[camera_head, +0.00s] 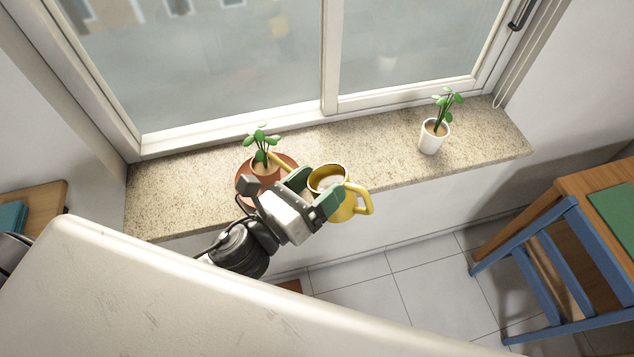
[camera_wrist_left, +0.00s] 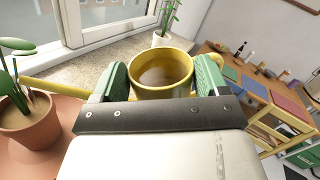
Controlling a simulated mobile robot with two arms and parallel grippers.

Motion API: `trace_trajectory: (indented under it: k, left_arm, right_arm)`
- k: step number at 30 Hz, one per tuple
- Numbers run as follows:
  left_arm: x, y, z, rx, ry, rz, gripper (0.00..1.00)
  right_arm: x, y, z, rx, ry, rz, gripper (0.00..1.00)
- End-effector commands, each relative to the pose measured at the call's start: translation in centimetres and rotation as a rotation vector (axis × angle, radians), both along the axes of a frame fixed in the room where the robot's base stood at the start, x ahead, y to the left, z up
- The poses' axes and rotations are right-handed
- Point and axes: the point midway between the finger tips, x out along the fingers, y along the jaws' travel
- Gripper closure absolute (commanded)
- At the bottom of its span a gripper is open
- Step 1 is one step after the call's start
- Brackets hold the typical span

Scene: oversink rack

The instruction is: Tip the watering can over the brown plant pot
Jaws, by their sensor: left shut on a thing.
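The yellow watering can (camera_head: 349,207) is held by my left gripper (camera_head: 316,193) at the front edge of the windowsill. Its handle points right and its spout points left toward the brown plant pot (camera_head: 263,170). In the left wrist view, the can (camera_wrist_left: 161,72) sits between the green finger pads of my left gripper (camera_wrist_left: 163,84), with its round opening up. The brown pot (camera_wrist_left: 29,122) with a green plant stands on a brown saucer (camera_head: 289,161), left of the can. The can looks about upright. My right gripper is not in view.
A white pot (camera_head: 433,138) with a plant stands farther right on the stone windowsill (camera_head: 385,152). The window closes off the back. The sill between the can and white pot is clear.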

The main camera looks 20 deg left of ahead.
Motion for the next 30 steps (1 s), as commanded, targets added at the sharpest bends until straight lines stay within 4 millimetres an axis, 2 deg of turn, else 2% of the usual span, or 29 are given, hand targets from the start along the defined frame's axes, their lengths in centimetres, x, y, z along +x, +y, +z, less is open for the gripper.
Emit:
trace_trajectory:
  k: [30]
  left_arm:
    - [0.05, 0.16, 0.76, -0.052, 0.015, 0.0, 0.59]
  right_arm:
    - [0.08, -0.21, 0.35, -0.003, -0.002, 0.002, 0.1]
